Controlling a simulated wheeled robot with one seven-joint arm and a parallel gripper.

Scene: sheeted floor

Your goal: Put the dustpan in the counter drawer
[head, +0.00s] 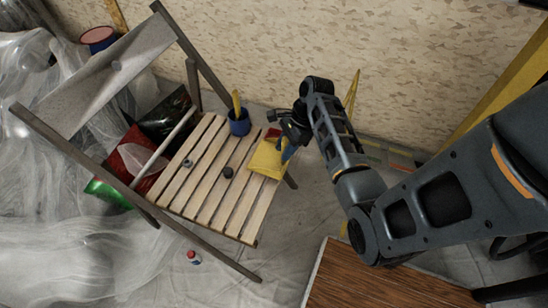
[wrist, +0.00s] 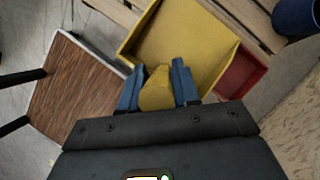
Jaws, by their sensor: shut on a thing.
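The yellow dustpan (head: 266,160) is at the right edge of the slatted folding chair seat (head: 205,185). My gripper (head: 286,150) is at the dustpan's right side. In the wrist view, the blue fingers of my gripper (wrist: 157,84) are shut on the handle of the dustpan (wrist: 182,38), whose wide pan extends away from me over the slats. I cannot tell whether the pan touches the seat. I see no counter drawer that I can make out in either view.
A red tray-like thing (wrist: 243,76) lies beside the dustpan. A brown wood-topped surface (head: 380,278) stands at the bottom. A small bottle (head: 193,257) is on the floor.

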